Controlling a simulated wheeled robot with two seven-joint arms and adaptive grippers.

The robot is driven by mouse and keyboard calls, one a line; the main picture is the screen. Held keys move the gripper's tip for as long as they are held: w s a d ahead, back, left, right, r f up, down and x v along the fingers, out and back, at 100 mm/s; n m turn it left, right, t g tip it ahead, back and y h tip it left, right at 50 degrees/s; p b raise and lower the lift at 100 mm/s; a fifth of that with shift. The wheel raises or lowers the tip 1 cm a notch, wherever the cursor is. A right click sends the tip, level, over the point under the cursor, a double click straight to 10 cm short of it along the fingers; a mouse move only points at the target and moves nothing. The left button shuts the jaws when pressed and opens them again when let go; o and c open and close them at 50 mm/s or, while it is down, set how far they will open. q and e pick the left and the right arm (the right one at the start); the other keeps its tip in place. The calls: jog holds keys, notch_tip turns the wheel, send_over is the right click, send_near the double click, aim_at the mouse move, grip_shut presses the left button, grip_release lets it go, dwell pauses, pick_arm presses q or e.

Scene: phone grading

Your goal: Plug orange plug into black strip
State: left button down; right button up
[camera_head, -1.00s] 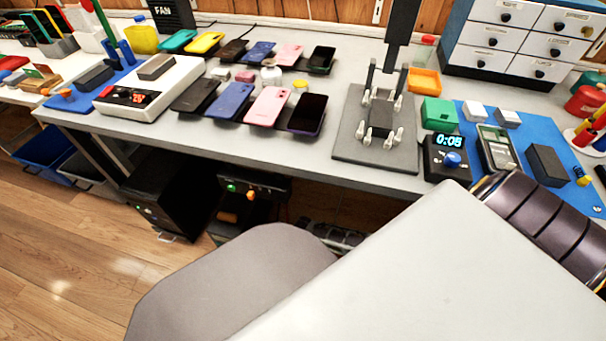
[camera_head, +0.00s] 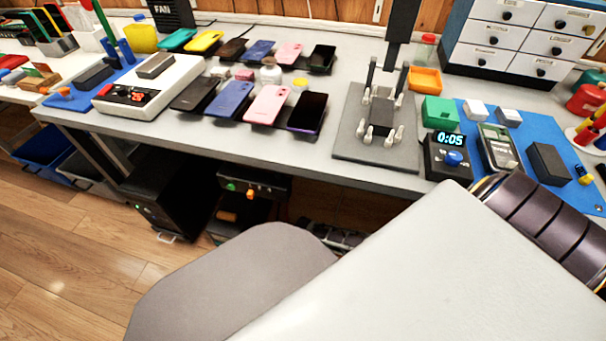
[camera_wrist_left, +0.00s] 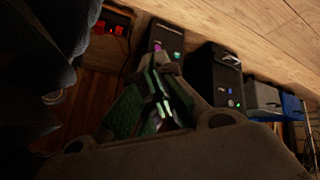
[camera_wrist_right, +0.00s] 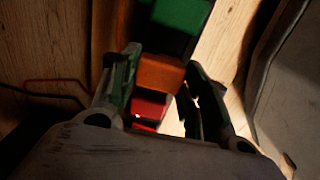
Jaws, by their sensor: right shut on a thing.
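In the right wrist view, my right gripper (camera_wrist_right: 160,62) is shut on the orange plug (camera_wrist_right: 158,74), with one finger on each side. A dark surface (camera_wrist_right: 177,42), which looks like part of the black strip, shows just beyond the plug. Shadow hides the plug's underside, so I cannot tell whether it is seated or only held against the strip. A green block (camera_wrist_right: 180,12) lies farther along the same line. My left gripper (camera_wrist_left: 158,72) looks shut and empty in the left wrist view, its fingertips close together. Neither gripper shows in the head view.
A red piece with a small light (camera_wrist_right: 150,108) sits near the plug. Dark cables (camera_wrist_right: 50,92) run in from the left. Black boxes (camera_head: 165,200) stand below the desk (camera_head: 270,145). Phones, a scale and a clamp stand cover the desktop. My arm covers the lower right.

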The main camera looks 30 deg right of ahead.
jog(key=shift+f, duration=0.15)
pick_arm(q)
jog(key=shift+s+a+f, duration=0.15)
jog(key=shift+s+f, duration=0.2)
jog(key=shift+s, duration=0.05)
jog(key=shift+w, duration=0.25)
pick_arm(e)
jog(key=shift+f, duration=0.15)
pick_arm(q)
jog(key=shift+w+r, duration=0.2)
jog(key=shift+w, duration=0.1)
pick_arm(e)
jog(key=shift+f, duration=0.1)
pick_arm(q)
jog(key=shift+s+f+b, duration=0.15)
jog(key=shift+b, duration=0.2)
pick_arm(e)
jog(key=shift+f, duration=0.2)
jog(key=shift+f, duration=0.1)
pick_arm(q)
jog(key=shift+s+f, duration=0.3)
jog(key=shift+s, duration=0.05)
pick_arm(e)
jog(key=shift+f, duration=0.15)
pick_arm(q)
jog(key=shift+w, duration=0.15)
